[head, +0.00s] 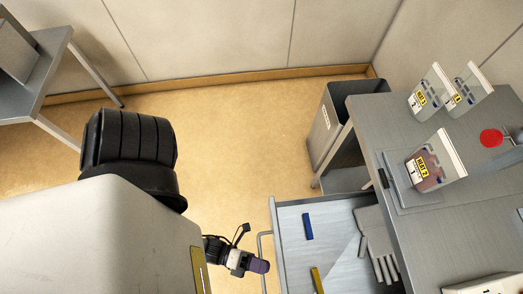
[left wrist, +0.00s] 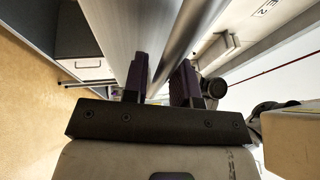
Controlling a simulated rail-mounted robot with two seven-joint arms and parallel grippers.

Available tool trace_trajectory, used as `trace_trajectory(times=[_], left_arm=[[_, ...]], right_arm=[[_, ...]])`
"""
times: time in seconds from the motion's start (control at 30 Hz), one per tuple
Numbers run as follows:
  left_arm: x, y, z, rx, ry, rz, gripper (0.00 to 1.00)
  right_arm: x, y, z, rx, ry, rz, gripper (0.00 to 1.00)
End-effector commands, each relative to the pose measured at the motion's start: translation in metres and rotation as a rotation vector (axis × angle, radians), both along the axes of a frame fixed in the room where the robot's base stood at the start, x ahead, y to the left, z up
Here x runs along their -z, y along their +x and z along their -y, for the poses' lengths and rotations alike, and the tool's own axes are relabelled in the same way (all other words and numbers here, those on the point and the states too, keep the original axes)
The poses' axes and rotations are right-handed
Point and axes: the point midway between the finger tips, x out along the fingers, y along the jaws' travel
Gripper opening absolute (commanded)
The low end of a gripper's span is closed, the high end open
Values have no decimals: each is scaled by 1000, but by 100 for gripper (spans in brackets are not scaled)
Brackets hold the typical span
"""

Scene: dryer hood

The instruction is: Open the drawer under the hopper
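The drawer (head: 290,216) under the grey bench is pulled out, and its inside shows from above. Its bar handle (head: 263,236) is on the left-facing front, and the handle also shows in the left wrist view (left wrist: 205,25) beside the drawer's front panel (left wrist: 115,25). My left gripper (head: 261,266) is at the handle. In the left wrist view its two purple-padded fingers (left wrist: 160,85) stand on either side of the bar, with a narrow gap, and appear closed on it. My right gripper is not in view. I cannot make out a hopper clearly.
The drawer holds a blue item (head: 307,227), a yellow item (head: 317,279) and grey gloves (head: 376,240). Labelled clear containers (head: 432,168) and a red disc (head: 491,138) are on the bench (head: 385,115). A grey bin (head: 323,135) stands behind it.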

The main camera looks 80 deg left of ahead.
Motion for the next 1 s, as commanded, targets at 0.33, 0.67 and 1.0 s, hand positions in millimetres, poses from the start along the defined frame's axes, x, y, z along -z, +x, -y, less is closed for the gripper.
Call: trace_trajectory(times=[0.33, 0.67, 1.0], left_arm=[[1, -1, 0, 0, 2, -1, 37], [9, -36, -22, 1, 3, -5, 37], [20, -90, -55, 1, 3, -3, 37]], right_arm=[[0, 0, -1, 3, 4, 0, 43], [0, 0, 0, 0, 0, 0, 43], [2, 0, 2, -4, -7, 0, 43]])
